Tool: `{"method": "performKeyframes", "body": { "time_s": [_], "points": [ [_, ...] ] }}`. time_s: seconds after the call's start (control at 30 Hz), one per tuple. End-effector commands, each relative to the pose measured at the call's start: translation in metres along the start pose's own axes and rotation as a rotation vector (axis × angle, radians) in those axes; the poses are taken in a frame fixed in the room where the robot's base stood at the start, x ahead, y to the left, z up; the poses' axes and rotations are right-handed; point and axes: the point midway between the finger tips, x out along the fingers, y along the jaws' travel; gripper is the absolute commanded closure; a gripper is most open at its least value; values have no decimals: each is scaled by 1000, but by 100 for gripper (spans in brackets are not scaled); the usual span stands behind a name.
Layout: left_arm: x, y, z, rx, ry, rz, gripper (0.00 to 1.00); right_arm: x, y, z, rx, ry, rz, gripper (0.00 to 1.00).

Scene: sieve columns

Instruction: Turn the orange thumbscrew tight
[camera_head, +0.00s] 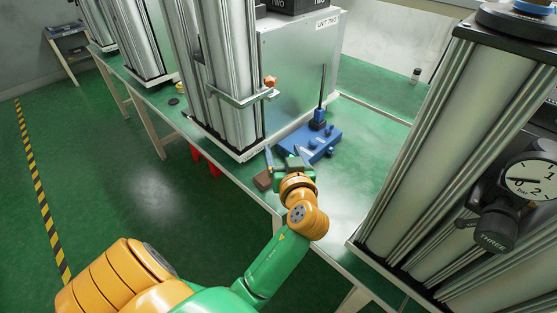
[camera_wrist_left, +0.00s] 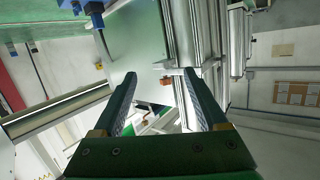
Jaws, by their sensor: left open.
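The orange thumbscrew (camera_head: 270,81) sits at the right end of a metal clamp bracket (camera_head: 240,98) across the front of the sieve column (camera_head: 228,60). In the left wrist view the small orange thumbscrew (camera_wrist_left: 166,82) shows beyond my fingertips, between the two fingers. My left gripper (camera_head: 283,153) is open and empty, below the thumbscrew in the head view and apart from it. Its spread dark fingers (camera_wrist_left: 160,76) frame the bracket area in the wrist view. My right gripper is not in view.
A blue stand (camera_head: 312,146) with an upright rod is just beyond my left gripper. A brown block (camera_head: 263,180) lies near the table edge. Another column with a gauge (camera_head: 530,180) stands at the right.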

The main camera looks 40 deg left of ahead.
Motion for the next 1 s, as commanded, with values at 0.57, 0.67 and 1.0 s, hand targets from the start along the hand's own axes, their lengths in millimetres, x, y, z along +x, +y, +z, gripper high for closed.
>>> {"method": "performKeyframes", "body": {
  "time_s": [0.57, 0.67, 1.0],
  "points": [
    [-31, -13, 110, 231, -373, 198, 25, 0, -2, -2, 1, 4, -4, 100],
    [-32, -13, 112, 236, -380, 204, 25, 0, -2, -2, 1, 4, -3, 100],
    [-38, 63, 92, 42, -297, 484, 25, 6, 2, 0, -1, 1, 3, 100]
  ]
}}
